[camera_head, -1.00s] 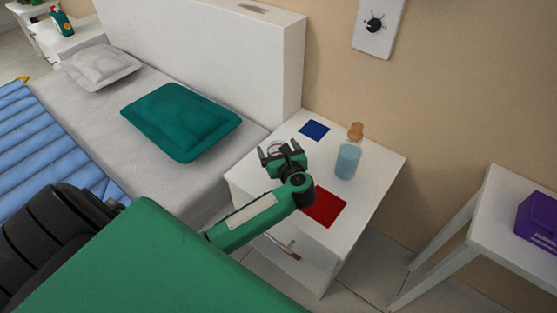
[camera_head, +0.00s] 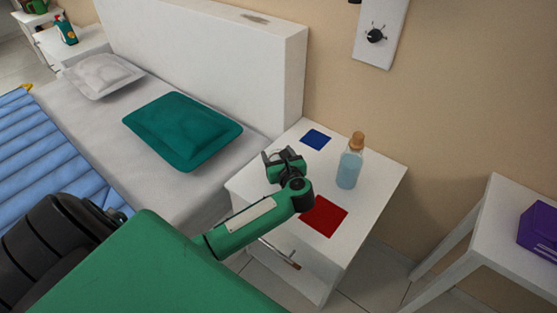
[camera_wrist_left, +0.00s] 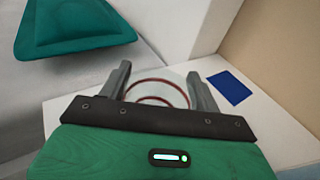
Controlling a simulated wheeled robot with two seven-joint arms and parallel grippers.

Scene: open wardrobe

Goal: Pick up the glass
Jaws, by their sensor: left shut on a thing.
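The glass (camera_wrist_left: 158,90) is clear, with reddish ring lines, and shows in the left wrist view between the two fingers of my left gripper (camera_wrist_left: 158,72). The fingers press on it from both sides, so the gripper is shut on it. In the head view my left gripper (camera_head: 279,156) is over the far left part of the white nightstand (camera_head: 258,192), near the bed. The glass is too small and faint there to make out clearly. My right gripper is not in view.
A corked bottle of pale blue liquid (camera_head: 349,168) stands on the nightstand, right of the gripper. A blue square (camera_head: 316,139) and a red square (camera_head: 324,216) lie flat on its top. The bed with a teal pillow (camera_head: 183,130) is to the left.

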